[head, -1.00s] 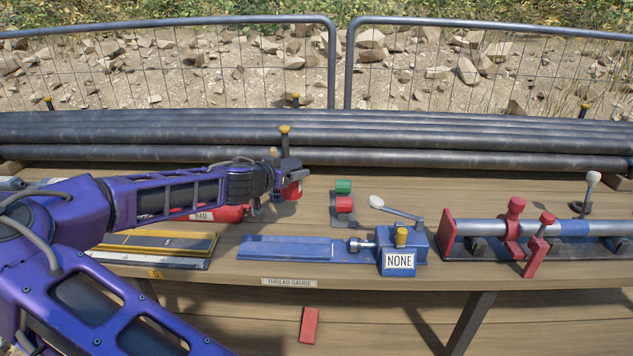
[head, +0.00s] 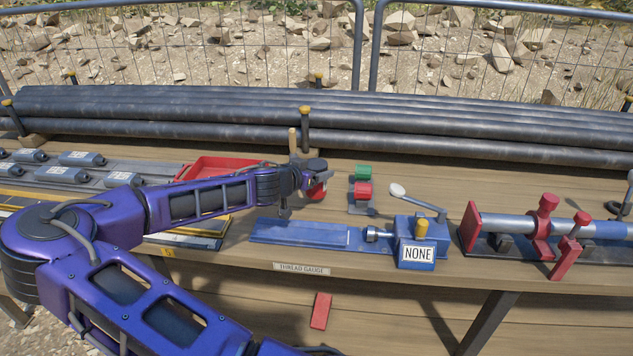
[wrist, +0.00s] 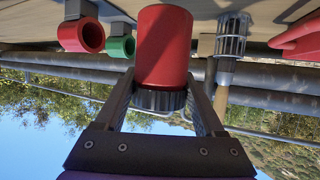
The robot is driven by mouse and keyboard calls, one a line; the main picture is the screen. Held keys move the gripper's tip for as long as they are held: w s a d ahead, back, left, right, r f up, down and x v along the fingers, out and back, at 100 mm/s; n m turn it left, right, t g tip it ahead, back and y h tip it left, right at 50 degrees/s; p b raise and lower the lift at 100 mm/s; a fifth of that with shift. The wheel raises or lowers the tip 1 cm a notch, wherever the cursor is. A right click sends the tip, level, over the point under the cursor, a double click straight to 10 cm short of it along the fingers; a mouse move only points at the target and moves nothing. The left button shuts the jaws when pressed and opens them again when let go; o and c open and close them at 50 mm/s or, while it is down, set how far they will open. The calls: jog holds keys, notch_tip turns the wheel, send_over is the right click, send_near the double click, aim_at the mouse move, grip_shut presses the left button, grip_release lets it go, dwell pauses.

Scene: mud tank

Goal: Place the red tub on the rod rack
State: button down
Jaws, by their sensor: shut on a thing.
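My gripper (wrist: 163,100) is shut on the red tub (wrist: 163,45), a red cylinder with a dark ribbed cap at the finger end. In the head view the tub (head: 317,192) shows only partly, below my gripper (head: 312,180), just left of a small stand with a green and a red cylinder. I cannot tell whether the tub touches the bench. The rod rack (head: 200,110) lies behind my gripper, along the back of the bench, stacked with long dark pipes and with yellow-topped posts.
A brush (wrist: 231,45) stands close beside the tub. The green cylinder (head: 363,172) and red cylinder (head: 363,190) are near on the right. A red tray (head: 200,163) lies left, partly behind my arm. The blue thread gauge (head: 300,232) is in front. Bare bench lies right of the stand.

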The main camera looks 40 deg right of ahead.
jog(key=shift+f, duration=1.4)
grip_release()
jog(key=p+v, duration=0.1)
jog(key=v, duration=1.1)
jog(key=shift+w, duration=0.1)
